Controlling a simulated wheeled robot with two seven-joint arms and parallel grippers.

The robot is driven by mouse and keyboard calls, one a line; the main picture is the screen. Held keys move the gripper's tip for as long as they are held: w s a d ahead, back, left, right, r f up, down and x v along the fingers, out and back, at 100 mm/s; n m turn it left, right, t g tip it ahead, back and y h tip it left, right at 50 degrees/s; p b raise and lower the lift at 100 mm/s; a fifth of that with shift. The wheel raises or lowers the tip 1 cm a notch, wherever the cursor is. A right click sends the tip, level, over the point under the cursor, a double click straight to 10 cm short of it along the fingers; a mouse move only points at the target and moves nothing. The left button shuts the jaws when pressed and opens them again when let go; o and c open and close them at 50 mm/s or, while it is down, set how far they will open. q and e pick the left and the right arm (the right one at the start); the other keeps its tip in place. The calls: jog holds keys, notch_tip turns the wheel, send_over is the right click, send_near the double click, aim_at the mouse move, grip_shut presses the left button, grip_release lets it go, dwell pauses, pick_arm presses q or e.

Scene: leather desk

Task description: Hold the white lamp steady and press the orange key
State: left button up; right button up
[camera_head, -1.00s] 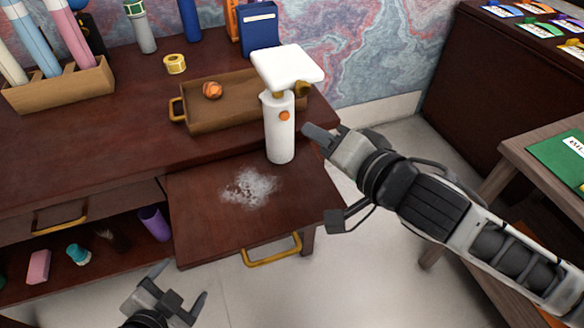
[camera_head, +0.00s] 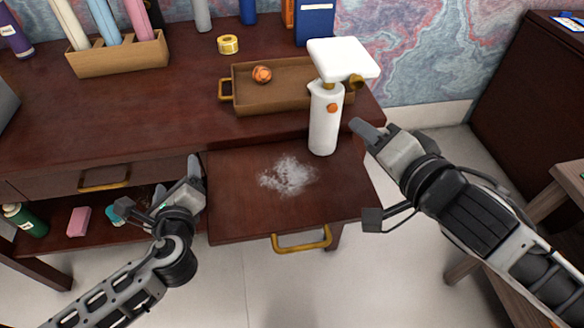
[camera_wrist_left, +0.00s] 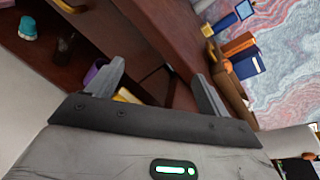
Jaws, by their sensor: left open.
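The white lamp (camera_head: 324,125) stands upright on the pulled-out board, with a flat white head on top. Its orange key (camera_head: 332,108) is a small round button on the upper body, facing the camera. My right gripper (camera_head: 366,132) is just right of the lamp, apart from it and touching nothing I can make out; only one finger shows clearly. My left gripper (camera_head: 178,178) is open and empty at the left of the board, well away from the lamp. In the left wrist view its fingers (camera_wrist_left: 158,75) are spread, and I cannot make out the lamp's key there.
The pulled-out board (camera_head: 235,215) has a white powdery patch (camera_head: 288,175) and a brass handle (camera_head: 302,241). A brown tray (camera_head: 285,98) with an orange ball (camera_head: 262,75) lies behind. A yellow tape roll (camera_head: 228,44) and wooden holder (camera_head: 120,60) stand farther left.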

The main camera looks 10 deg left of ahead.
aim_at(325, 114)
pick_arm(q)
jog(key=w+d+m, duration=0.1)
jog(key=d, duration=0.4)
jog(key=w+d+r+m+t+h, duration=0.1)
jog(key=d+m, duration=0.1)
jog(key=d, duration=0.3)
jog(key=w+d+m+h, duration=0.1)
jog(key=d, duration=0.4)
jog(key=shift+d+r, duration=0.3)
jog(key=shift+d, duration=0.1)
jog(key=d+r+m+t+h, duration=0.1)
jog(key=d+m, duration=0.1)
jog(key=d, duration=0.2)
jog(key=s+d+r+m+t+h, duration=0.1)
jog(key=d+m, duration=0.1)
jog(key=d, duration=0.2)
jog(key=d+r+m+t+h, duration=0.1)
jog(key=d+r+m, duration=0.1)
jog(key=d, duration=0.2)
jog(key=shift+s+d+m, duration=0.15)
jog(key=shift+d+m, duration=0.1)
jog(key=shift+m, duration=0.05)
jog(key=shift+d, duration=0.2)
jog(key=w, duration=1)
jog(key=w+a, duration=0.1)
jog(key=w, duration=0.4)
jog(key=shift+w, duration=0.35)
jog(key=shift+c, duration=0.3)
